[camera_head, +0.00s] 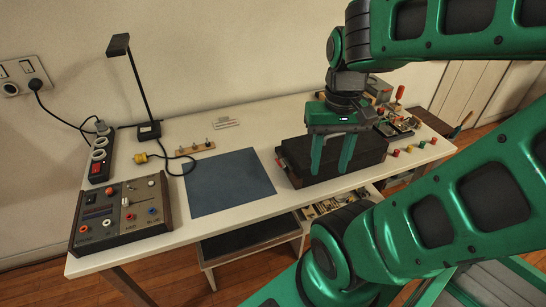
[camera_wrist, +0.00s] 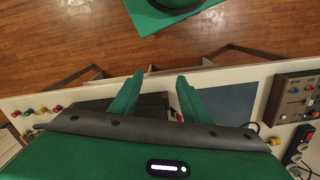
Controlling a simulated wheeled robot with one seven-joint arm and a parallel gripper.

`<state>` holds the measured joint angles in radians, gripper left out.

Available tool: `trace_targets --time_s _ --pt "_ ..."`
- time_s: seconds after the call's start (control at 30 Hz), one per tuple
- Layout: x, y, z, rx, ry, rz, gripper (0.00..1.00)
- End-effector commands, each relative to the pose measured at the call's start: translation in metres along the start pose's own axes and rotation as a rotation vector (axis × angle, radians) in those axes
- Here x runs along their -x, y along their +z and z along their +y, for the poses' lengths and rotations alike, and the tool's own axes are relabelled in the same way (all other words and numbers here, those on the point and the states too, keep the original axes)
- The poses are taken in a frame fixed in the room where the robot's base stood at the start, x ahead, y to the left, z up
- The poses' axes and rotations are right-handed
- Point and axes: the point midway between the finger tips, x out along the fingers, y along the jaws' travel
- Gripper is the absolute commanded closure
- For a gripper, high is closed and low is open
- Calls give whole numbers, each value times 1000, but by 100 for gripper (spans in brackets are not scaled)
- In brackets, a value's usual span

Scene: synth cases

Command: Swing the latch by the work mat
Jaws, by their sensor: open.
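The blue-grey work mat (camera_head: 229,183) lies flat on the white table; it also shows in the wrist view (camera_wrist: 230,103). A closed black case (camera_head: 370,150) stands just right of the mat. A small reddish part (camera_head: 282,163) shows at the case's left end, beside the mat; it is too small to tell whether it is the latch. My gripper (camera_head: 331,170) is open, fingers pointing down, in front of or above the case. In the wrist view its green fingers (camera_wrist: 160,82) are apart with nothing between them. They and the palm hide much of the case.
A control box (camera_head: 122,215) with knobs, a power strip (camera_head: 100,158) and a black lamp (camera_head: 148,130) stand at the left. A small wooden block with pegs (camera_head: 196,149) is behind the mat. Coloured knobs (camera_head: 409,149) and circuit boards lie at the right. The mat is bare.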

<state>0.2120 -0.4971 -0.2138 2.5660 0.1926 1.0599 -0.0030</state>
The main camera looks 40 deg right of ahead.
Motion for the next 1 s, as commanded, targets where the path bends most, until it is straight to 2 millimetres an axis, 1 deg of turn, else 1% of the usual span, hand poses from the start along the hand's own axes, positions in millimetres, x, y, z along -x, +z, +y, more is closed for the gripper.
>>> trace_targets --time_s 0.07,0.13,0.27,0.37,0.4,0.47,0.6,0.7,0.8,0.9,1.0 --pt "2 -5 -1 -42 10 6 58" --pt "2 -17 -5 -110 32 4 58" --pt "2 -48 -19 -313 96 17 58" --pt "-1 -76 -36 -502 150 50 58" --pt "-3 -87 -45 -575 169 68 58" --pt "-6 -103 -58 -687 196 101 58" --pt "-16 -133 -91 -926 237 190 58" --pt "-24 -149 -112 -1065 248 253 58" --pt "-30 -159 -128 -1167 249 303 58" --pt "-34 -165 -138 -1232 245 335 58" --pt "-38 -168 -142 -1263 243 350 58"
